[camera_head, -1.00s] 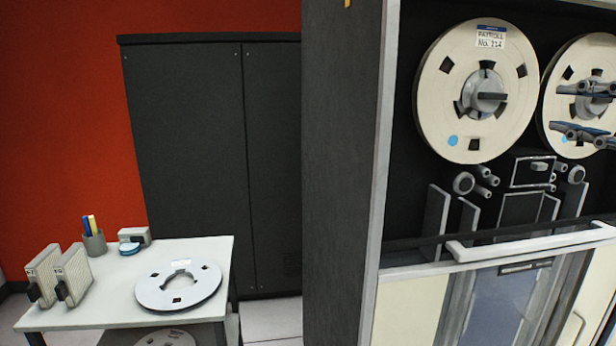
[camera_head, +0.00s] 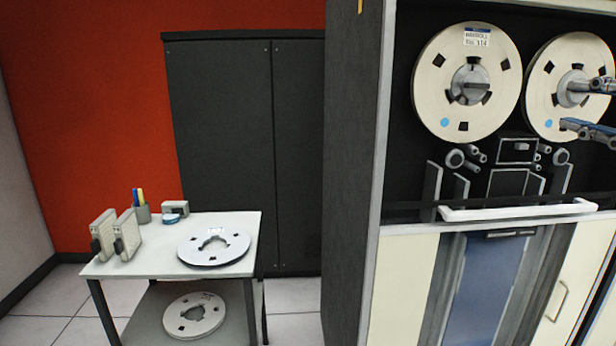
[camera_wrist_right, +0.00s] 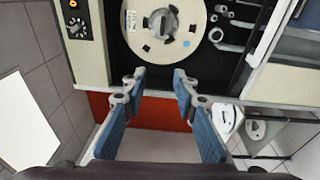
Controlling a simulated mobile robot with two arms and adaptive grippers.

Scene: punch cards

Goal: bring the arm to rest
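My right gripper (camera_head: 588,106) shows at the right edge of the head view, in front of the right-hand tape reel (camera_head: 545,95). Its blue-padded fingers are apart with nothing between them. In the right wrist view the open gripper (camera_wrist_right: 158,84) has both fingers in sight, with a reel (camera_wrist_right: 163,25) beyond the tips. I see a clear gap there between the fingertips and that reel. A left-hand reel (camera_head: 450,115) with a payroll label sits on the same tape drive. My left gripper is in no view.
The tape drive cabinet (camera_head: 405,280) has a white bar handle (camera_head: 520,212) below the reels. At left, a small table (camera_head: 160,262) bears a reel (camera_head: 190,255), a pen cup and boxes; another reel (camera_head: 180,325) lies on its lower shelf. A dark cupboard (camera_head: 225,130) stands behind. Floor is clear between.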

